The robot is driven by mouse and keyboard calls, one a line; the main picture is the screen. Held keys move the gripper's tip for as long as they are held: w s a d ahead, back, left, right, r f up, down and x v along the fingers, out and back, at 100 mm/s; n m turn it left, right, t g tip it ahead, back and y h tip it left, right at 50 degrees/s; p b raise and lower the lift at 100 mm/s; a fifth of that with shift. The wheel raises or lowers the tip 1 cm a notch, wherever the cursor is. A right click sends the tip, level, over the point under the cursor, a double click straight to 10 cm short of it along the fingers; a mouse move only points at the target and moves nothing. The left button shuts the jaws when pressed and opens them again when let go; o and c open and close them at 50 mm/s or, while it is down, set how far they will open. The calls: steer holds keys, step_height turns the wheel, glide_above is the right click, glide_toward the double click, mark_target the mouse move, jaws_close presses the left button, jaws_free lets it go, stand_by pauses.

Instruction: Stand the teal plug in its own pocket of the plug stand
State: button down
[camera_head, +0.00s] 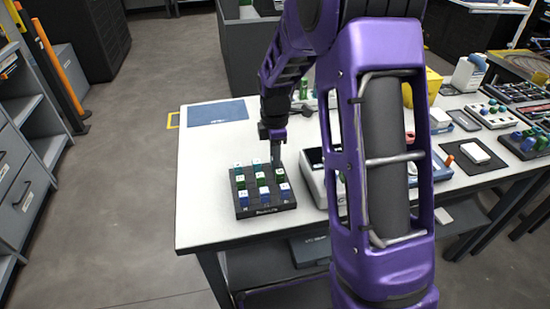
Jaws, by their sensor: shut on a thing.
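The plug stand (267,209) is a dark block near the left front of the white table. It holds rows of small plugs with pale tops, with green and blue bodies. My gripper (275,160) points down over the back right corner of the stand. It is shut on a small plug, taken to be the teal plug, which is mostly hidden by the fingers. I cannot tell whether that plug is inside a pocket or just above it. A pale-topped plug (257,163) stands just left of my gripper in the back row.
A blue mat (217,113) lies at the table's back left. More trays of parts (491,114) fill the right side. The table left of the stand is clear.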

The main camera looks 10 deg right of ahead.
steer(key=c, duration=0.6)
jaws_free()
steer(key=shift+r+p, duration=2.3)
steer(key=shift+r, duration=0.65)
